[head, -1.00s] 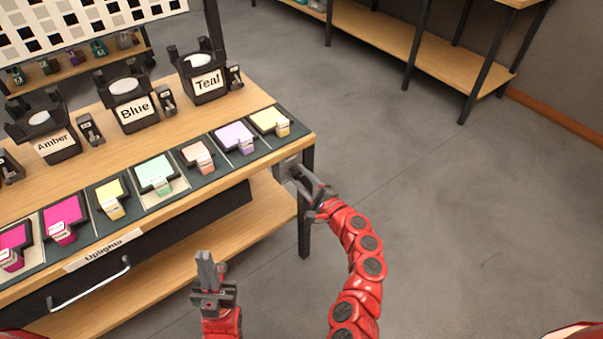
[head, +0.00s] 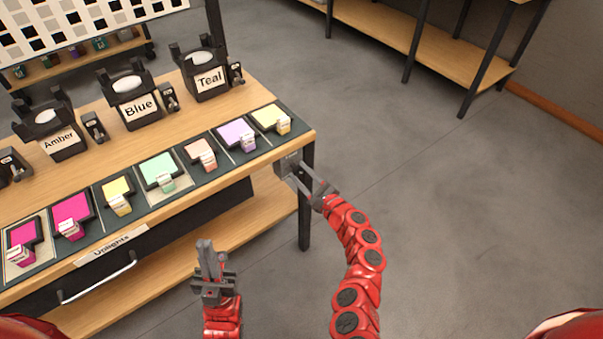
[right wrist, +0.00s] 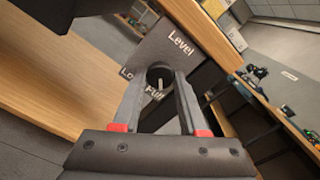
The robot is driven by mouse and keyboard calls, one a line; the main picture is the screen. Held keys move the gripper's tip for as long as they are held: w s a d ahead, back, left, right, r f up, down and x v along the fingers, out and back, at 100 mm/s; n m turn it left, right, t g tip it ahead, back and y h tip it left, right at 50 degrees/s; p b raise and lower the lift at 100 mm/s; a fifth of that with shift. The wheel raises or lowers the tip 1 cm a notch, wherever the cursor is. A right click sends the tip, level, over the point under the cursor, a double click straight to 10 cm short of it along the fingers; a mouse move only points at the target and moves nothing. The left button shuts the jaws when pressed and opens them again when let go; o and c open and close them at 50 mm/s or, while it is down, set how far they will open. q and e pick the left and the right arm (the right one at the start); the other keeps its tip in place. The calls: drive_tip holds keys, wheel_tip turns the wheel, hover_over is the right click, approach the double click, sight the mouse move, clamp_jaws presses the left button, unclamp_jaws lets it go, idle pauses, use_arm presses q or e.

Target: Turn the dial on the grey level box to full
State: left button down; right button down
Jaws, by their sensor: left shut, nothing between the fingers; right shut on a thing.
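The grey level box (head: 288,162) is mounted at the right end of the wooden table, below its top. In the right wrist view the box (right wrist: 195,42) reads "Level" and carries a dark round dial (right wrist: 158,70). A "Full" label and a partly hidden "Lo…" label sit beside the dial. My right gripper (right wrist: 160,80) is shut on the dial, one finger on each side; it also shows in the head view (head: 303,178). A light mark shows between the fingers; the dial's exact setting is unclear. My left gripper (head: 207,247) is shut and empty, in front of the table.
On the tabletop (head: 170,130) stand colour-gel pads with sliders and several dark lamps labelled Amber, Blue and Teal. A drawer handle (head: 98,280) sticks out at the front. A table leg (head: 306,210) stands close to my right gripper. The floor to the right is clear.

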drive_tip(key=shift+c, duration=2.4)
unclamp_jaws()
drive_tip(key=shift+s+d, duration=0.1)
drive_tip(key=shift+s+d, duration=0.15)
drive_tip(key=shift+s, duration=0.05)
drive_tip(key=v, duration=1.6)
drive_tip(key=shift+s+d, duration=0.2)
drive_tip(key=shift+s, duration=0.1)
